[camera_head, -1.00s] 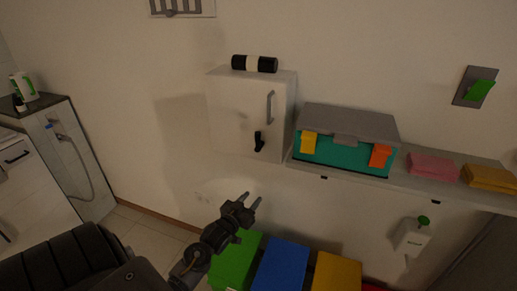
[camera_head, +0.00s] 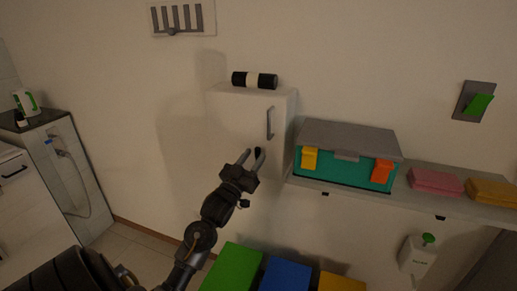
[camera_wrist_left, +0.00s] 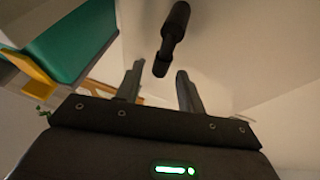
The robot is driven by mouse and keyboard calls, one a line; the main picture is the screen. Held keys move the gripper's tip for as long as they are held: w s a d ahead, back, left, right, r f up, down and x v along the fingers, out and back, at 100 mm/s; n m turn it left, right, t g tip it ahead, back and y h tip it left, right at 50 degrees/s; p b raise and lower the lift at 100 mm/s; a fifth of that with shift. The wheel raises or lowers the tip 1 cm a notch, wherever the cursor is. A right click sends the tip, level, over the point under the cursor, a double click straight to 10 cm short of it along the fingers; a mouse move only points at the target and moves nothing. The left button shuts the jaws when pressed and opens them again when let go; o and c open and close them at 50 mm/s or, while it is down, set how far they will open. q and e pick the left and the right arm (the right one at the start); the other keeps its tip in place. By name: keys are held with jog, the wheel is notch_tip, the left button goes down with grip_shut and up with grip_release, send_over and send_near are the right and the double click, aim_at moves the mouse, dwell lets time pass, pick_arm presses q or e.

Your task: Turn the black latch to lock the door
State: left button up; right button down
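The white cabinet (camera_head: 238,121) is mounted on the wall, its door closed, with a grey handle (camera_head: 270,122) on the right side of the door. The black latch (camera_wrist_left: 172,38) shows in the left wrist view, ahead of and between the two fingers. In the head view it is mostly hidden behind my left gripper (camera_head: 252,158). My left gripper is open, its fingers pointing at the lower part of the door; in the wrist view the fingers (camera_wrist_left: 158,85) stand apart on either side of the latch's near end. Whether they touch it is unclear. My right gripper is not in view.
A black and white cylinder (camera_head: 254,80) lies on top of the cabinet. A teal box with a grey lid (camera_head: 345,137) stands on the shelf right of it, with pink and yellow cloths beyond. Green and blue bins (camera_head: 286,277) are below.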

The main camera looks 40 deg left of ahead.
aim_at(256, 153)
pick_arm(q)
jog(key=shift+x, duration=1.75)
grip_shut()
